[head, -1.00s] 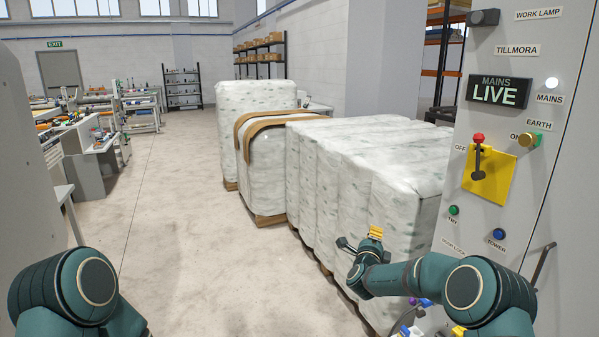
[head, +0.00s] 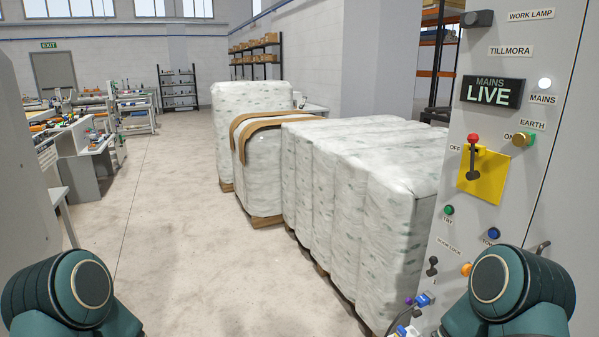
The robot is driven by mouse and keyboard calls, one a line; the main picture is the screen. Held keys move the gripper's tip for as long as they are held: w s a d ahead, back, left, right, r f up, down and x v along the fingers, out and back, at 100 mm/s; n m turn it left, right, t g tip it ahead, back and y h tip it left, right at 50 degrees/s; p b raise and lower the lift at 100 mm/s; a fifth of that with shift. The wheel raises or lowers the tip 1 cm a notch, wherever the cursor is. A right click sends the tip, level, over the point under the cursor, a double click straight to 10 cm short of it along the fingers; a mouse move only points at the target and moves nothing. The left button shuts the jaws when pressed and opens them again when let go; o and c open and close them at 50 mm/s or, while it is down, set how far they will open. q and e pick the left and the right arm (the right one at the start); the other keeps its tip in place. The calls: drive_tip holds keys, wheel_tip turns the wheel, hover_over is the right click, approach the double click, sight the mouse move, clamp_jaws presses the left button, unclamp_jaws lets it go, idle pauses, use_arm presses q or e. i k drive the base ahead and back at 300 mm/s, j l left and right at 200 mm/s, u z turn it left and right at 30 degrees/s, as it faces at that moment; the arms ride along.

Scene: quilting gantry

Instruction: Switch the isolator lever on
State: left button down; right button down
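The isolator lever (head: 473,157) is on the cabinet panel at the right of the head view. It has a red knob on top and a dark shaft, and stands about upright on a yellow plate (head: 489,187). The OFF label (head: 454,148) is just left of its knob; the ON label (head: 509,136) is farther right, by a brass knob (head: 523,139). Nothing touches the lever. Only upper parts of my two arms show at the bottom corners. Both grippers are out of the picture.
The display (head: 492,91) reads MAINS LIVE, beside a lit white lamp (head: 544,83). Green (head: 449,210) and blue (head: 493,233) buttons sit below the plate. Wrapped bales (head: 350,180) on pallets stand left of the cabinet. The concrete floor (head: 190,250) farther left is clear.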

sight(473, 137)
drive_tip(key=z, duration=0.6)
drive_tip(key=i+z, duration=0.25)
drive_tip(key=z, duration=0.25)
drive_tip(key=i+z, duration=0.25)
drive_tip(key=z, duration=0.25)
